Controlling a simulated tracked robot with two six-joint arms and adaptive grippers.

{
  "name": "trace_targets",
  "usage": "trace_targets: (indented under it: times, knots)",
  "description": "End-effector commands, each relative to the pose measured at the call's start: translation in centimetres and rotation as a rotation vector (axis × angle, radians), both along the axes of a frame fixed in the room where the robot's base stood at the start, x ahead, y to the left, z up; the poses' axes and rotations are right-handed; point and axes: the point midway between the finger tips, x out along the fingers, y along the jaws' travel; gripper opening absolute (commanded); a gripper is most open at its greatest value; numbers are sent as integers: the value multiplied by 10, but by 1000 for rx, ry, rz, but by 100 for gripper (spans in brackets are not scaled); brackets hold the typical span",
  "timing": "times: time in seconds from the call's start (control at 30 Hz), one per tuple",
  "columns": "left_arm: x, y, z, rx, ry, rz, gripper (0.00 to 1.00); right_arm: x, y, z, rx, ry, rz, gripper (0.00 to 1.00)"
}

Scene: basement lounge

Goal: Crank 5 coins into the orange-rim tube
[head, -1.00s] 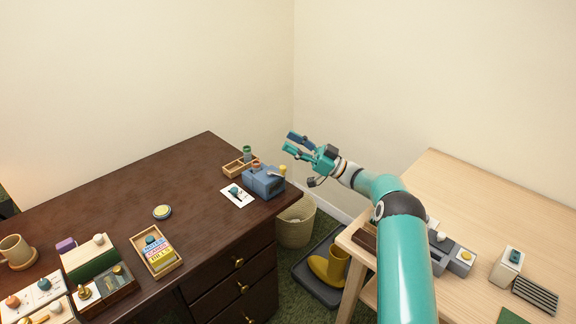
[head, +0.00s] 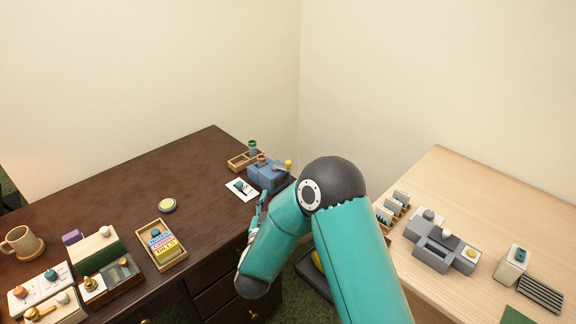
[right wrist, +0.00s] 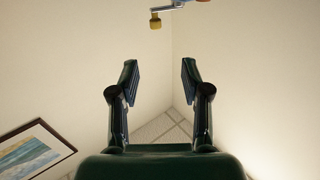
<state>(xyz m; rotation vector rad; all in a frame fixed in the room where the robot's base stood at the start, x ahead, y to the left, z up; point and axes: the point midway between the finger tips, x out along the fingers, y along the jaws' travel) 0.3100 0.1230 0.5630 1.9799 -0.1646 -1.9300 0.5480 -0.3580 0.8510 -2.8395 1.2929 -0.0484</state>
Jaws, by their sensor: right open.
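The blue crank box (head: 266,178) stands at the desk's far right corner. A tube with an orange-red rim (head: 262,159) stands at the box. The crank's yellow knob (head: 288,164) is at the box's right; the knob (right wrist: 155,21) and its metal arm show at the top of the right wrist view. A green-rimmed tube (head: 252,147) stands behind in a wooden tray (head: 240,162). My right gripper (right wrist: 157,84) is open and empty, apart from the knob; in the head view my own arm mostly hides it, low in front of the box. Coins are not discernible. My left gripper is not in view.
A white card with a teal knob (head: 241,189) lies left of the box. A round yellow-rimmed disc (head: 167,205) and a wooden card tray (head: 177,262) lie on the dark desk. The pale table (head: 470,180) at right holds grey devices. The desk's middle is largely clear.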

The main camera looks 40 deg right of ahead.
Motion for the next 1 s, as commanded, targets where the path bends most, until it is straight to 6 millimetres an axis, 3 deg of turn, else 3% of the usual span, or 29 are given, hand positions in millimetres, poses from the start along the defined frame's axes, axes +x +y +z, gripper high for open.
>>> trace_targets:
  times: [0.1,0.27,0.8,1.0]
  knots:
    - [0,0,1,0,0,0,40,-6,-1,-3,-7,39,-17,47]
    - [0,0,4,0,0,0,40,4,-14,-3,-6,40,-22,47]
    - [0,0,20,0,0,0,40,75,-98,-3,-6,37,-21,47]
    - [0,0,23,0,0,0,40,93,-119,-4,-6,37,-19,47]
